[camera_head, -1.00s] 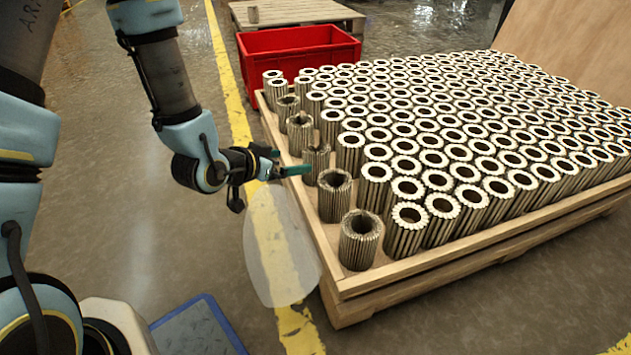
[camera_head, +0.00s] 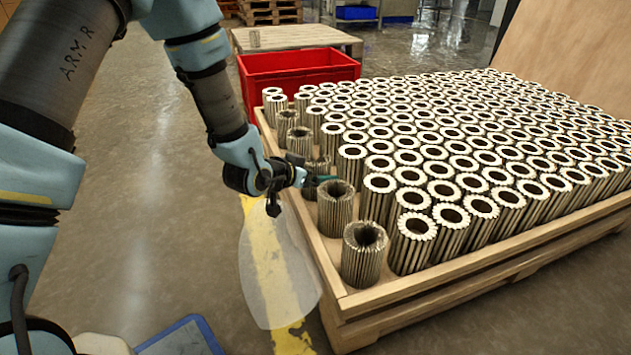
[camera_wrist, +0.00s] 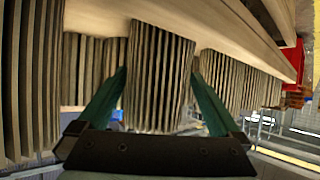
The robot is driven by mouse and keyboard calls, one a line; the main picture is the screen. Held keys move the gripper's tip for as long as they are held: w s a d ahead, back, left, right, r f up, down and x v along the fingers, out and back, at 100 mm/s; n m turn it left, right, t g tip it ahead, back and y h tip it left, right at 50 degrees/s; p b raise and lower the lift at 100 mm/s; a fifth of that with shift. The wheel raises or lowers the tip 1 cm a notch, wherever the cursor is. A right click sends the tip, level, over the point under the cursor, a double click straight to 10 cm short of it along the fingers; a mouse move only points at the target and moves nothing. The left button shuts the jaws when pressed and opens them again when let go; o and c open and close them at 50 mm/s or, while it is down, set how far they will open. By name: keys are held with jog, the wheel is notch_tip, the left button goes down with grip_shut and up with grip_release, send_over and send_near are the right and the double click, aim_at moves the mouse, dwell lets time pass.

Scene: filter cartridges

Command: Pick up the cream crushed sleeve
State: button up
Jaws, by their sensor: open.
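A row of dull, crushed pleated sleeves runs along the left side of the wooden tray. The one at my gripper (camera_head: 314,183) is a crushed sleeve (camera_head: 319,164), mostly hidden behind my gripper in the head view. In the wrist view a pleated cream-brown sleeve (camera_wrist: 160,75) stands between the two green fingers of my gripper (camera_wrist: 158,78). The fingers are open, one on each side, with a narrow gap visible at the left; contact at the right is unclear. Two more crushed sleeves, one (camera_head: 335,208) and another (camera_head: 364,252), stand nearer the front corner.
The wooden tray (camera_head: 440,277) is packed with upright pale-rimmed sleeves right of my gripper. A red crate (camera_head: 300,67) stands behind the tray. A pallet (camera_head: 290,38) lies beyond it. A translucent pale shape (camera_head: 275,270) is left of the tray, over the yellow floor line.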

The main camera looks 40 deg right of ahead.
jog(key=shift+c, duration=0.2)
jog(key=c, duration=1)
